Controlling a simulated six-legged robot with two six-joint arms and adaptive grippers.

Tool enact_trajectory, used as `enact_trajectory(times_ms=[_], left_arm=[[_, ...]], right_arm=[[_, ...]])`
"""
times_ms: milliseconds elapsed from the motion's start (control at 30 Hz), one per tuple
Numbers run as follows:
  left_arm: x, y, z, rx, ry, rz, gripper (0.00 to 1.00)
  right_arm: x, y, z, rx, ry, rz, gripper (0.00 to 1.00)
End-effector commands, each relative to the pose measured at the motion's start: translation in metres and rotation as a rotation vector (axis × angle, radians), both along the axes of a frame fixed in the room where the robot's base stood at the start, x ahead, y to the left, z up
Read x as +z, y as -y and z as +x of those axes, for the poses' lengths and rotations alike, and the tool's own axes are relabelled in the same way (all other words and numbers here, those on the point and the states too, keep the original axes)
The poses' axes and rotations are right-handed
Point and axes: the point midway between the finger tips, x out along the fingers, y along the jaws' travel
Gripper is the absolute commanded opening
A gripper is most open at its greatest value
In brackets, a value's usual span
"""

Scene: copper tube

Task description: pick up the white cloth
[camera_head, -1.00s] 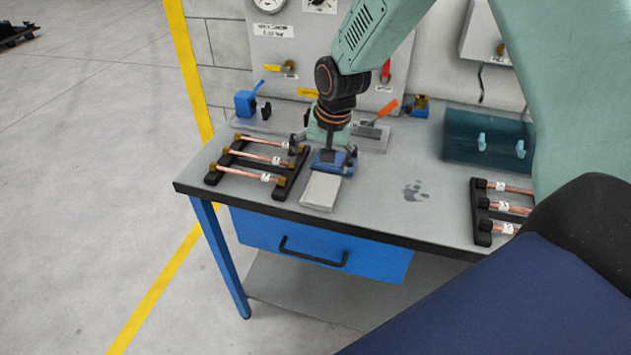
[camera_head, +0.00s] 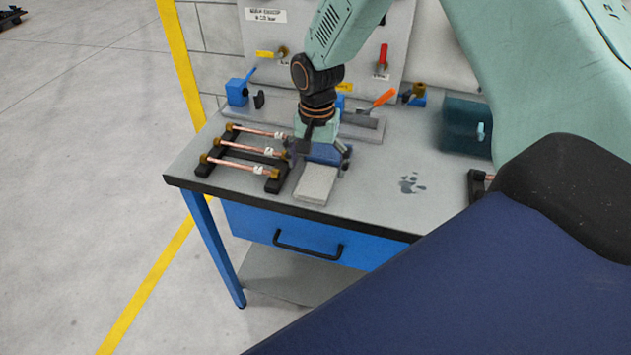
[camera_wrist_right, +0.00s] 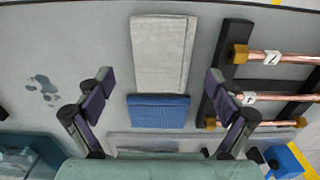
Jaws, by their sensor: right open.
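The white cloth (camera_head: 316,184) is a folded pale grey-white rectangle lying flat on the workbench near its front edge. It also shows in the right wrist view (camera_wrist_right: 160,52), with a folded blue cloth (camera_wrist_right: 158,110) directly beside it. My right gripper (camera_head: 320,152) is over the blue cloth, behind the white cloth in the head view. In the right wrist view its two fingers (camera_wrist_right: 156,90) are spread wide, one on each side of the cloths, with nothing between them touching. My left gripper is not in view.
A black rack with copper tubes (camera_head: 243,160) stands close to the left of the cloths. A second rack (camera_head: 478,182) is partly hidden at right. A wet patch (camera_head: 410,183) marks the bench (camera_head: 375,205). Tools stand along the back, and a teal bin (camera_head: 466,125) is at back right.

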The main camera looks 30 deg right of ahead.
Motion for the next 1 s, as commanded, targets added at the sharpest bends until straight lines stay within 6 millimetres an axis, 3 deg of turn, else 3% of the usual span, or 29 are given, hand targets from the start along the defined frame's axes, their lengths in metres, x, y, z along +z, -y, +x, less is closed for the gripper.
enact_trajectory(times_ms=[233,533,1000], left_arm=[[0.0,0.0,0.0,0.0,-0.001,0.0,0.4],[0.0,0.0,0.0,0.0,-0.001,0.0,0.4],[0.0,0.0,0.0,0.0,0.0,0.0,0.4]], right_arm=[[-0.033,0.0,0.005,0.002,-0.001,0.002,0.92],[-0.037,0.001,0.006,0.003,0.0,0.001,0.92],[-0.037,0.001,0.006,0.003,0.0,0.001,0.53]])
